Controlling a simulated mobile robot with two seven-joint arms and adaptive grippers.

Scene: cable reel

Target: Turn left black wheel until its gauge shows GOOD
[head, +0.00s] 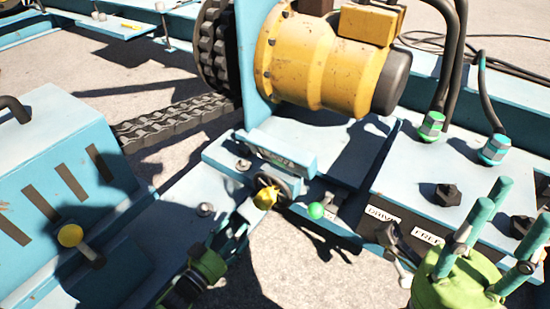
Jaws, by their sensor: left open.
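A small black wheel (288,184) with a yellow piece (265,198) at its front sits on the light-blue frame near the middle of the head view. My left gripper (248,212) reaches up from below, its tips close to the near-left side of this wheel. It is open. I cannot tell whether it touches the wheel. A light-blue angled housing (282,152) stands just behind the wheel. No gauge reading can be made out.
A yellow motor (320,58) stands behind. To the right are black knobs (448,195), a green ball (316,211), DRIVE and FREE labels (383,215) and a green drum with rods (458,285). A light-blue box (62,165) and chain (172,122) are left.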

